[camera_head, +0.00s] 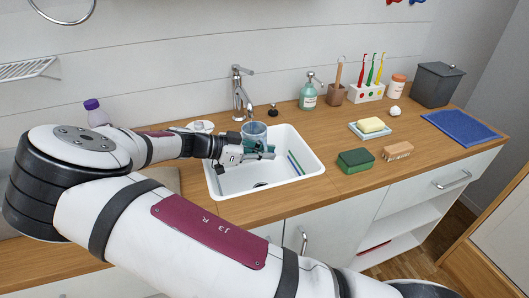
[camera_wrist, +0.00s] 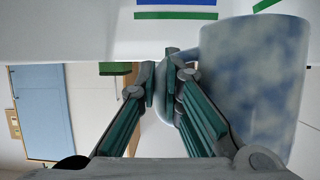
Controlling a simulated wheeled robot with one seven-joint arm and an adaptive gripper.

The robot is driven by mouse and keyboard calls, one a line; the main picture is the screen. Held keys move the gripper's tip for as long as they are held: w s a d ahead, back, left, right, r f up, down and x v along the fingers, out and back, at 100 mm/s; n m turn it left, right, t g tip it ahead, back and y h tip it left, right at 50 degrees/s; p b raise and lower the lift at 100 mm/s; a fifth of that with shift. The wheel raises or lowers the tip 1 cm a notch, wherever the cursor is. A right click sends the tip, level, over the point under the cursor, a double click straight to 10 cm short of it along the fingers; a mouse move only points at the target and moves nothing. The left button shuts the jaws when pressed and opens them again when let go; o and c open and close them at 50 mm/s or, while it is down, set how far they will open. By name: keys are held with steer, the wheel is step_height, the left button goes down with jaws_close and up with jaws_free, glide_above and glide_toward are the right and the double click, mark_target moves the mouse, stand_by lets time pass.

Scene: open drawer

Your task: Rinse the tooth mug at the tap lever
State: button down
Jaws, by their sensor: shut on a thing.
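The tooth mug (camera_head: 254,131), mottled blue and white, is over the sink (camera_head: 313,171), close below the tap (camera_head: 238,95). The tap lever (camera_head: 244,70) is on top of the chrome tap. My gripper (camera_head: 262,152) is at the mug's near side, its green-padded fingers shut on the handle. In the wrist view, the mug body (camera_wrist: 255,85) fills the right side, beside the fingers (camera_wrist: 166,85), which close around the handle. The mug looks roughly upright. Its inside and any water cannot be made out.
Behind the sink are a soap bottle (camera_head: 308,96) and a dark knob (camera_head: 273,110). To the right are a green sponge (camera_head: 355,161), a brush (camera_head: 398,150), a soap dish (camera_head: 358,133) and a blue cloth (camera_head: 460,127). A purple-capped bottle (camera_head: 96,113) stands left, behind my arm.

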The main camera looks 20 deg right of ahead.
steer(key=shift+d, duration=0.25)
steer(key=shift+d, duration=0.4)
steer(key=shift+a, duration=0.2)
steer(key=shift+a, duration=0.4)
steer(key=shift+s+p, duration=2.9)
steer(key=shift+s, duration=1.1)
steer(key=shift+s, duration=0.1)
